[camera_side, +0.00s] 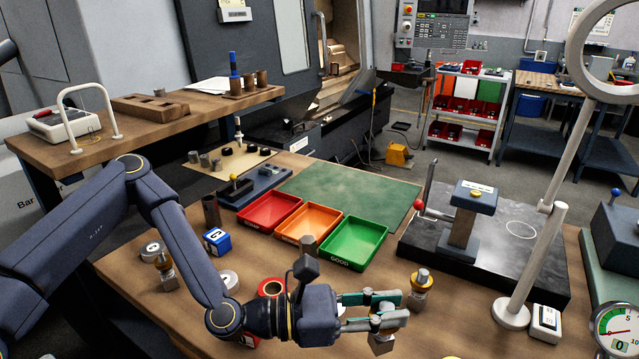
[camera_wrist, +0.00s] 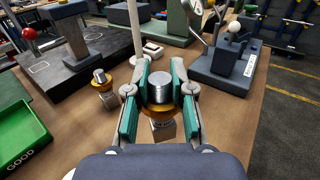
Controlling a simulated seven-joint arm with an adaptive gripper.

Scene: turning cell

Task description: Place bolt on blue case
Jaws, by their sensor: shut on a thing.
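My gripper (camera_side: 390,309) is at the lower middle of the side view, low over the wooden bench, with its green-padded fingers closed around a bolt-like part. In the wrist view this part (camera_wrist: 160,88) shows a silver round top and a brass collar between the fingers, with a grey block-shaped lower end below. It looks upright; whether it touches the bench is unclear. A similar part (camera_side: 421,283) stands just beyond, and another (camera_side: 158,258) stands at the left. The blue case (camera_side: 217,241), a small box with a white mark, sits on the bench to the left, behind my arm.
Red (camera_side: 269,211), orange (camera_side: 307,225) and green (camera_side: 354,243) trays lie between the case and a dark stone plate (camera_side: 470,240). A red ring-shaped part (camera_side: 271,288) is close to my wrist. A ring stand (camera_side: 533,270) and a dial gauge (camera_side: 613,325) stand at the right.

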